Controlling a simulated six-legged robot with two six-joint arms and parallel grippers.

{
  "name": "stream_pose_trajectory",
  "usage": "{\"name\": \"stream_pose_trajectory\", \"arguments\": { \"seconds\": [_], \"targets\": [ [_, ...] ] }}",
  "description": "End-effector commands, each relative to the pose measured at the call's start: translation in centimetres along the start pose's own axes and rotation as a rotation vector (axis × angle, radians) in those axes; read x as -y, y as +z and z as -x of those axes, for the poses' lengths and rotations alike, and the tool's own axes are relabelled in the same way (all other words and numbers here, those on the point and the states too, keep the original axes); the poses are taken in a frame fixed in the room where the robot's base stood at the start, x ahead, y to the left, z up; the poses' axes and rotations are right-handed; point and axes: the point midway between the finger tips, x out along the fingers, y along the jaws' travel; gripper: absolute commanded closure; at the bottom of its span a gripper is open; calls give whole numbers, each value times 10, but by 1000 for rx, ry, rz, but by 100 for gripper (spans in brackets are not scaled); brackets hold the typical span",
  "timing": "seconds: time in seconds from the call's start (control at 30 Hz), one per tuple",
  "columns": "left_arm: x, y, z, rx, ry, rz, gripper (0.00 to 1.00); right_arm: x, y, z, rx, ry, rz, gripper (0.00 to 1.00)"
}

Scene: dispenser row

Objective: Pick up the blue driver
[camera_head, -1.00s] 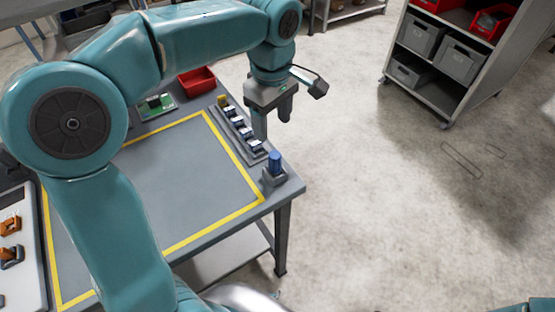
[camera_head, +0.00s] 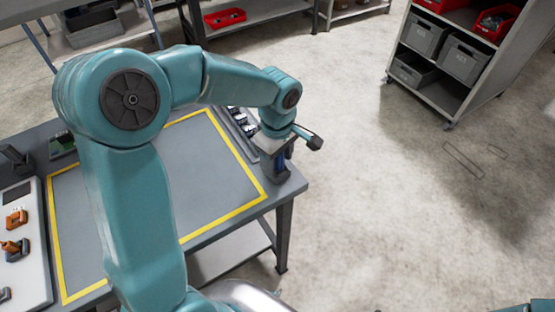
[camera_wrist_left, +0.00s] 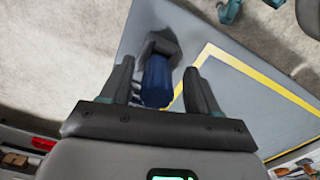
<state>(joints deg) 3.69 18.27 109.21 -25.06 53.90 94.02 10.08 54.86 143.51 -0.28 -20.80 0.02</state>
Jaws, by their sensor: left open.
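The blue driver (camera_wrist_left: 156,80) stands in a grey holder (camera_wrist_left: 160,42) at the table's near right corner. In the left wrist view it lies between the two fingers of my open left gripper (camera_wrist_left: 160,88), and I see no clear contact on either side. In the head view my left gripper (camera_head: 277,158) is over the holder and hides most of the driver; a strip of blue (camera_head: 281,160) shows between the fingers. My right gripper is not in view.
A dispenser row (camera_head: 240,128) runs along the table's right edge, partly behind my left arm. The yellow-bordered grey tabletop (camera_head: 200,190) is clear. A white panel with orange parts (camera_head: 22,240) lies at left. A shelf with bins (camera_head: 445,60) stands apart on the floor.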

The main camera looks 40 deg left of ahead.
Motion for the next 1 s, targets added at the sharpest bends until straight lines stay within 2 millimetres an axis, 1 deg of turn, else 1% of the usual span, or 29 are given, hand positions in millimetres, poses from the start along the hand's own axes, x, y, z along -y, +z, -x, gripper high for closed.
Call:
{"name": "stream_pose_trajectory", "arguments": {
  "seconds": [0.1,0.17,0.2,0.3,0.57,0.67,0.73,0.87,0.97,1.0],
  "targets": [
    [0,0,0,0,0,0,39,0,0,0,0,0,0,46],
    [0,0,0,0,0,0,58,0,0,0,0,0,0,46],
    [0,0,0,0,0,0,72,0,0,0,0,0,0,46],
    [0,0,0,0,0,0,100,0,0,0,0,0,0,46],
    [0,0,1,0,0,0,100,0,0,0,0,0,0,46],
    [0,0,5,0,1,0,100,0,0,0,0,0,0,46],
    [-1,0,12,-1,4,0,100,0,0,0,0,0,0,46],
    [-1,0,32,-1,5,0,100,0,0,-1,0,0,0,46],
    [-1,0,57,-1,8,0,100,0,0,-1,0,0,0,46],
    [-1,0,69,0,9,1,100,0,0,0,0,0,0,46]
  ]
}}
